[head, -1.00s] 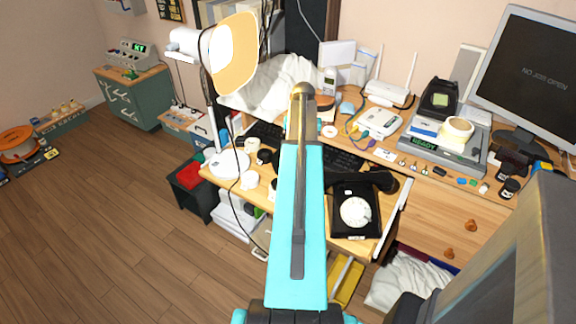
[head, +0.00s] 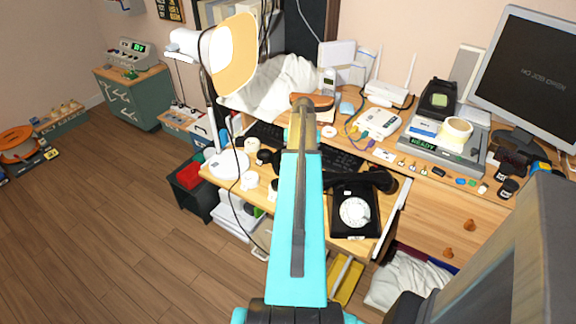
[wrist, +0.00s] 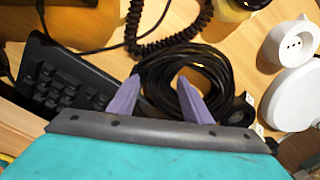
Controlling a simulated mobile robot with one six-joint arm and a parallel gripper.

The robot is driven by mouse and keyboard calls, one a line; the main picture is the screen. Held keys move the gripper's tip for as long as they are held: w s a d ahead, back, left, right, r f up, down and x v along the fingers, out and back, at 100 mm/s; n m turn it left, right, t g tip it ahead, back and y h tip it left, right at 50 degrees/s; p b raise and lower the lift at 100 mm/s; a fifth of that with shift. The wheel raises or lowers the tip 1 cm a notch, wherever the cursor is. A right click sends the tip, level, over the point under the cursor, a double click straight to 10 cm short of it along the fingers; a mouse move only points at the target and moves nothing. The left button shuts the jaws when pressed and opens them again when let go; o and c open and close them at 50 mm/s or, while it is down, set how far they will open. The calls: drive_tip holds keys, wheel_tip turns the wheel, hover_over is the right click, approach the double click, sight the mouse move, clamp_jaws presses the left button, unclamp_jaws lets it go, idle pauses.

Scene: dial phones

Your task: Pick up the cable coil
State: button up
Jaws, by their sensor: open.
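The cable coil (wrist: 192,58) is a flat bundle of black cable loops lying on the wooden desk in the wrist view. My gripper (wrist: 159,78) shows there as two purple fingers, spread apart with nothing between them but the view of the coil. The fingertips overlap the coil's left and middle part in the picture. I cannot tell whether they touch it. In the head view my own arm covers the gripper, and I cannot make out the coil clearly.
In the wrist view a black keyboard (wrist: 62,82) lies left of the coil. A curly black cord (wrist: 178,42) runs just beyond it. A white lamp base (wrist: 294,96) and a white socket block (wrist: 291,44) stand to the right. A black dial phone (head: 354,211) sits on the desk.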

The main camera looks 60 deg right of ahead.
drive_tip(key=shift+c, duration=0.6)
clamp_jaws()
drive_tip(key=shift+r, duration=0.15)
wheel_tip(320, 180, up, 10)
drive_tip(key=shift+b, duration=0.3)
idle(0.4)
idle(0.5)
